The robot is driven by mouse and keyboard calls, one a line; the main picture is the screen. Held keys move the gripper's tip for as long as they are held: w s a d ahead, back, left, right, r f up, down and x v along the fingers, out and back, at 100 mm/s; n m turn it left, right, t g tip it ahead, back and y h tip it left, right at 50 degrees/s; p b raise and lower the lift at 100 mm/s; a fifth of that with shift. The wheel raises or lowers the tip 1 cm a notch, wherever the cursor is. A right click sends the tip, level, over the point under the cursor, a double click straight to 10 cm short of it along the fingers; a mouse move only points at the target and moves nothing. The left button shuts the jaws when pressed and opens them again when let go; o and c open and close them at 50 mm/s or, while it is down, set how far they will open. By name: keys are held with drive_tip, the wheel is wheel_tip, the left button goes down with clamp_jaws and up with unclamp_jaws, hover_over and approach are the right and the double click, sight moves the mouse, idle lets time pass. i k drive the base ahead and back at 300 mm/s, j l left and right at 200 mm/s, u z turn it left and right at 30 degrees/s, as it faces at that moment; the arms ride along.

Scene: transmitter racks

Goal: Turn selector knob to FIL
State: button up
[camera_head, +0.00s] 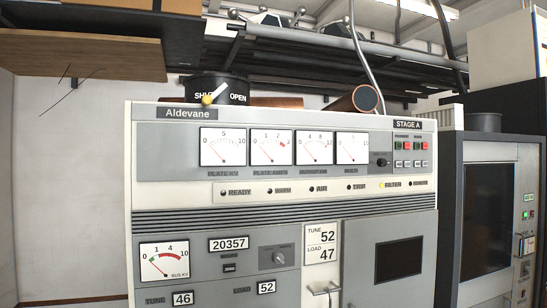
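The Aldevane rack (160,135), marked STAGE A, faces me. A small black knob (382,161) sits right of the rightmost top meter (352,147); its marks are too small to read. My gripper is not in view.
Red and green buttons (407,146) sit at the upper right. A black drum (218,90) with a yellow-tipped lever stands on top. A pale handle (322,288) juts from the lower panel. A darker rack (452,190) stands at the right. Pipes run overhead.

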sight(381, 162)
drive_tip(key=z, duration=0.45)
drive_tip(key=i+z, duration=0.35)
drive_tip(key=i+j+z, duration=0.15)
drive_tip(key=i+z, duration=0.2)
drive_tip(key=k, duration=0.05)
